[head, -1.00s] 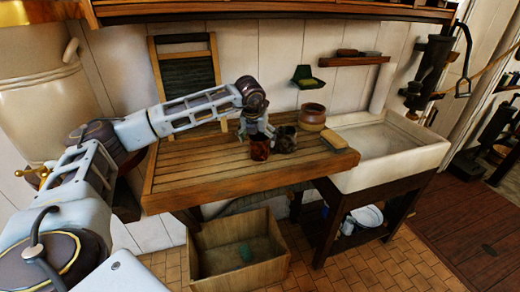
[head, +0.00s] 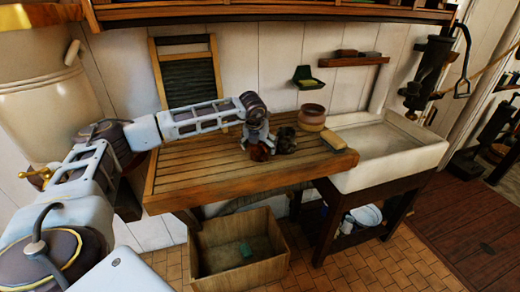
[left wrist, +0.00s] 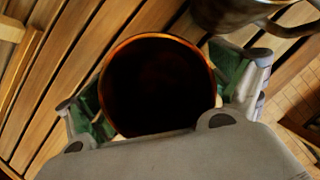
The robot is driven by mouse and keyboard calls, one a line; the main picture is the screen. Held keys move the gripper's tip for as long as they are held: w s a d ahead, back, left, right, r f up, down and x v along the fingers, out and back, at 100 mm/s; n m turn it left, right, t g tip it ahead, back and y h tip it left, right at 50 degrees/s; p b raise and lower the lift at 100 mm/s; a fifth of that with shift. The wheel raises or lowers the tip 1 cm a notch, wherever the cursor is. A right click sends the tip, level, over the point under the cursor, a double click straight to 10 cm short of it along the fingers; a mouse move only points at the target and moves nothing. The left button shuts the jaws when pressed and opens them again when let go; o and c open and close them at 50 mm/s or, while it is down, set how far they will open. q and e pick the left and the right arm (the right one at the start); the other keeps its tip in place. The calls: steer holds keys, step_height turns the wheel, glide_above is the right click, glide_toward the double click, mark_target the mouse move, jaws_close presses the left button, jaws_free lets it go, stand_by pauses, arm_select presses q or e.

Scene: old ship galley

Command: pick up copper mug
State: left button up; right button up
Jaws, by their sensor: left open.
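The copper mug (head: 259,153) stands on the slatted wooden worktop (head: 185,186), mostly hidden by my left gripper (head: 258,147). In the left wrist view I look into the dark inside of the mug (left wrist: 158,84), with its coppery rim showing. The fingers of the left gripper (left wrist: 160,102) are open, one on each side of the mug. I cannot tell whether they touch it. My right gripper is not in view.
A dark metal mug (head: 286,139) stands close to the right of the gripper, also in the left wrist view (left wrist: 240,14). A brown pot (head: 312,117) and a brush or sponge (head: 335,141) are beyond it. A white sink (head: 400,157) is at the right.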

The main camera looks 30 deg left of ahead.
arm_select(q)
steer(key=shift+w+f, duration=0.2)
steer(key=shift+f, duration=0.35)
steer(key=shift+s, duration=0.15)
steer(key=c, duration=1.1)
